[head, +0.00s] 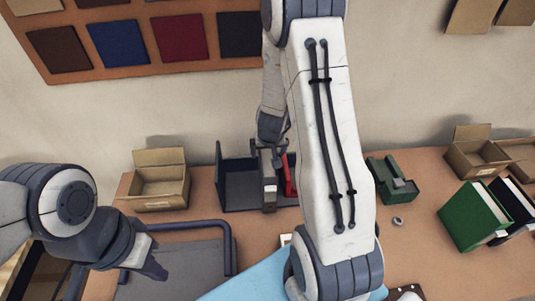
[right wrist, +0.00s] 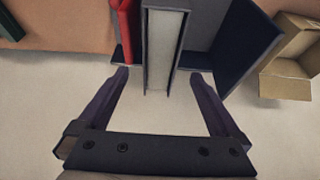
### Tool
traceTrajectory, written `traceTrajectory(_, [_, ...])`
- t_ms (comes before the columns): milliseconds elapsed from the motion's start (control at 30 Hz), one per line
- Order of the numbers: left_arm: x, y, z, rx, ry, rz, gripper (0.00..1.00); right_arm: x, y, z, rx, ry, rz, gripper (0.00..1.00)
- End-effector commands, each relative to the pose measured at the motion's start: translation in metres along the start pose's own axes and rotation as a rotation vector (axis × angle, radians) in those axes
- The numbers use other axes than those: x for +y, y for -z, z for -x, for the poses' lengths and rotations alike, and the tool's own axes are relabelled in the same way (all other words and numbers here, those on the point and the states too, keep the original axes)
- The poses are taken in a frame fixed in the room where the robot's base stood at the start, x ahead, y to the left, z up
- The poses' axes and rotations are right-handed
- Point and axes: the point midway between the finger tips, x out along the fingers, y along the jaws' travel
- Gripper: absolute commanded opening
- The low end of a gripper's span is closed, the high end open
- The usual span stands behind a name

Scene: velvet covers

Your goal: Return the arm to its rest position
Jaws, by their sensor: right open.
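My right gripper (right wrist: 160,76) is open, its two fingers apart with nothing between their tips but floor-coloured surface and the near end of a grey book. In the head view it (head: 272,140) hangs at the dark book rack (head: 240,188), partly hidden by my right arm. The grey book (right wrist: 165,45) stands upright in the rack beside a red item (right wrist: 124,22); both also show in the head view. Whether the fingers touch the book I cannot tell. My left gripper (head: 150,264) is low at the left, and its fingertips are unclear.
An open cardboard box (head: 160,190) stands left of the rack. To the right are a green device (head: 390,180), a tape ring (head: 398,221), a green binder (head: 473,217) and another cardboard box (head: 475,160). A dark-railed tray (head: 180,265) and blue cloth (head: 250,280) lie in front.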

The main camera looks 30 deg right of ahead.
Motion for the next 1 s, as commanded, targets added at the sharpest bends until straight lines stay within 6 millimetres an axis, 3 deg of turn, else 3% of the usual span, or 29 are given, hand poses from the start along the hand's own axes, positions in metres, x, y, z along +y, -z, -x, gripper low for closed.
traceTrajectory(133, [0.001,0.001,0.008,0.0,0.0,-0.001,0.0,0.0,0.001,0.014,0.0,0.0,0.001,1.0])
traceTrajectory(667, [0.0,0.0,0.006,0.0,0.0,-0.001,0.0,-0.005,-0.001,0.016,-0.001,0.008,0.01,1.0])
traceTrajectory(767, [0.0,0.0,-0.003,0.0,0.0,-0.001,0.0,-0.031,-0.008,0.023,-0.01,0.051,0.059,1.0])
traceTrajectory(867, [-0.001,-0.001,-0.018,0.0,0.0,0.0,0.0,-0.079,-0.029,0.041,-0.04,0.133,0.165,1.0])
traceTrajectory(1000, [-0.003,-0.003,-0.044,0.0,0.0,0.002,0.0,-0.15,-0.094,0.085,-0.122,0.262,0.388,1.0])
